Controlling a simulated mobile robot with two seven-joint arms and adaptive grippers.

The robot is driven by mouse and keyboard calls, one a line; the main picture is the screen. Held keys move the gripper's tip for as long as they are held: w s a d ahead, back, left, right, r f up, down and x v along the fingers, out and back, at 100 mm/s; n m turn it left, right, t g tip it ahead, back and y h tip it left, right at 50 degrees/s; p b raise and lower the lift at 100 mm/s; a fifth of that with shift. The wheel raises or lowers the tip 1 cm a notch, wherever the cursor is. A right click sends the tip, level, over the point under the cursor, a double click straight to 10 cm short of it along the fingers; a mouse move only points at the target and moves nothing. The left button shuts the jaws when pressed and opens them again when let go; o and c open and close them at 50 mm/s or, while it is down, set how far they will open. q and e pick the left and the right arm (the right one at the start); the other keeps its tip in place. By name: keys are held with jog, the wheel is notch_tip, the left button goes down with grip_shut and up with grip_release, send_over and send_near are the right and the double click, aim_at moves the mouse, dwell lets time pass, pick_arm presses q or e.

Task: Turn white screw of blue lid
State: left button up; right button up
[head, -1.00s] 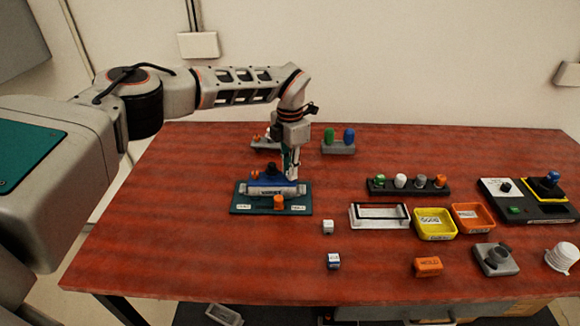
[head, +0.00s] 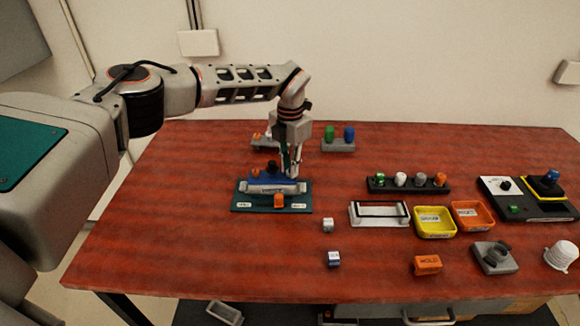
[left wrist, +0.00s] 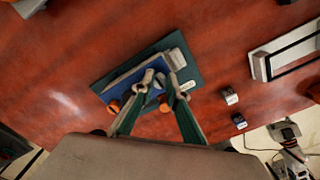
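The blue lid (head: 268,179) sits on a grey box on a dark green board (head: 240,208), left of the table's middle. A black knob (head: 271,166) stands on it. The lid also shows in the left wrist view (left wrist: 134,83). My left gripper (head: 294,174) points down at the lid's right end. In the left wrist view its two fingertips (left wrist: 160,80) are apart over the lid, with a gap between them. I cannot make out the white screw; the fingers may hide it. A grey arm part at the lower right of the wrist view may be my right one.
An orange knob (head: 279,201) stands at the board's front. Behind the gripper is a grey holder (head: 338,147) with green and blue pegs. Two small cubes (head: 328,225) lie right of the board. A white frame (head: 378,222) and trays stand farther right. The front left table is clear.

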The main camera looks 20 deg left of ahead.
pick_arm(q)
jog(key=o, duration=0.4)
jog(key=shift+c, duration=0.2)
notch_tip(320, 180, up, 12)
dwell(0.6)
